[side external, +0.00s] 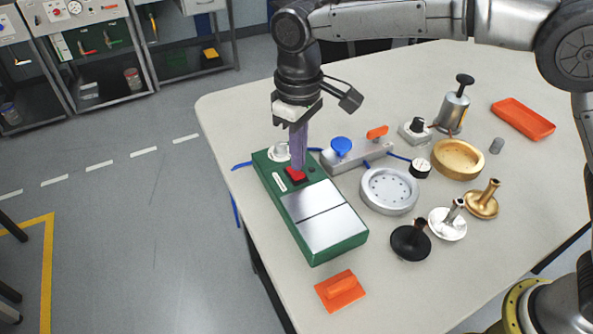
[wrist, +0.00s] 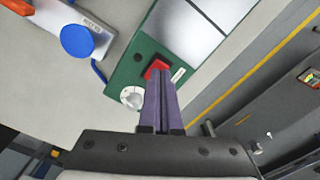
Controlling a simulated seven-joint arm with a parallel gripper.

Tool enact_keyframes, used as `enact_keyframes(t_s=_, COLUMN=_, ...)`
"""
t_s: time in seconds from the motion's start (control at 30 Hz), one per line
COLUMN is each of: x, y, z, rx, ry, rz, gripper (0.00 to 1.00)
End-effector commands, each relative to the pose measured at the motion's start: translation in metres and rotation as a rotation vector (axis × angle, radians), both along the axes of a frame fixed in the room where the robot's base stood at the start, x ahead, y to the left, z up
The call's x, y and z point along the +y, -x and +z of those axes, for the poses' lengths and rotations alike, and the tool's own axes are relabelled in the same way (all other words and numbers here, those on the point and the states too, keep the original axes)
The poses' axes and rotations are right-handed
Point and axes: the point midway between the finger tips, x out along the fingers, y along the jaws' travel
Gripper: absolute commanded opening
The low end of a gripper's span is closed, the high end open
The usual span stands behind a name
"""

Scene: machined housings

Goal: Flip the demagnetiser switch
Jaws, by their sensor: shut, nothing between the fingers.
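The demagnetiser is a green box (side external: 330,246) with two metal plates on top, near the table's left edge. Its red switch (side external: 296,175) sits on the green panel behind the plates. In the wrist view the switch (wrist: 155,68) shows just past the fingertips, partly hidden by them. A pale round dial (wrist: 132,97) is beside the fingers on the same panel. My gripper (side external: 299,166) points down, shut and empty, with its purple fingertips at or just above the red switch. I cannot tell whether they touch it.
A grey block with a blue knob (side external: 341,147) and an orange lever (side external: 377,132) stands close to the right of my gripper. A silver dish (side external: 389,191), a brass ring (side external: 458,159) and several stemmed discs lie further right. An orange float (side external: 342,290) lies in front.

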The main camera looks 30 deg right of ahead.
Motion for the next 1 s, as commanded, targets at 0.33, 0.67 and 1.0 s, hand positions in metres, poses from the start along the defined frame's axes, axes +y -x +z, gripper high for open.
enact_keyframes(t_s=0.33, x=0.0, y=0.0, z=-0.002, rx=0.0, ry=0.0, rz=0.0, gripper=0.0)
enact_keyframes(t_s=0.67, x=0.0, y=0.0, z=-0.007, rx=0.001, ry=0.0, rz=0.0, gripper=0.0)
enact_keyframes(t_s=1.0, x=0.0, y=0.0, z=-0.012, rx=0.0, ry=0.0, rz=0.0, gripper=0.0)
